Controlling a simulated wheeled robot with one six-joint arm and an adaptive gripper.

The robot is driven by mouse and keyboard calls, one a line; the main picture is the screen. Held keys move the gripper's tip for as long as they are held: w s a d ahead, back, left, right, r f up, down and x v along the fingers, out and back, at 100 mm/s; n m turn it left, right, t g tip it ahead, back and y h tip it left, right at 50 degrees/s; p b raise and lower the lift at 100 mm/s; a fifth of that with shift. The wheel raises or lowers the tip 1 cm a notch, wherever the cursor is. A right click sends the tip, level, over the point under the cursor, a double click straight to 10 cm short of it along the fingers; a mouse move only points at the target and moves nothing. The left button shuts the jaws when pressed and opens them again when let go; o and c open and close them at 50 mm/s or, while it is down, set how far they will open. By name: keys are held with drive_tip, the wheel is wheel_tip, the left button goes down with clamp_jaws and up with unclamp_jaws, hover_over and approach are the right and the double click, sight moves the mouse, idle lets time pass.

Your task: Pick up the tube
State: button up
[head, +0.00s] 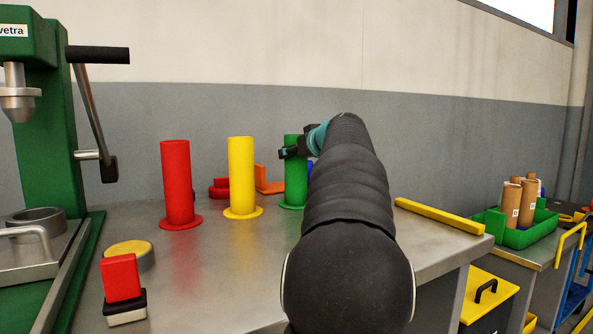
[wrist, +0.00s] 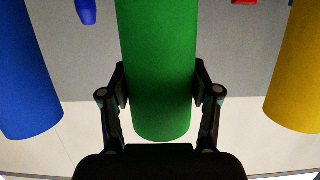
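A green tube (head: 293,180) stands upright on the steel table, partly hidden behind my arm in the head view. My gripper (head: 303,145) is at its upper part. In the wrist view, the green tube (wrist: 158,60) lies between my two fingers (wrist: 160,86), and the pads appear to press on both sides. The yellow tube (head: 242,175) stands to its left, and the red tube (head: 177,182) farther left, each with a round foot. A blue tube (wrist: 25,75) shows in the wrist view; my arm hides most of it in the head view.
A green press (head: 45,120) with a lever stands at the left. A yellow bar (head: 440,216) lies along the right edge. A green crate (head: 520,237) with cardboard tubes is farther right.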

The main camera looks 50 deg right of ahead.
drive_tip(key=shift+c, duration=0.8)
wheel_tip(320, 180, up, 10)
drive_tip(key=p, duration=0.2)
drive_tip(key=shift+p, duration=0.35)
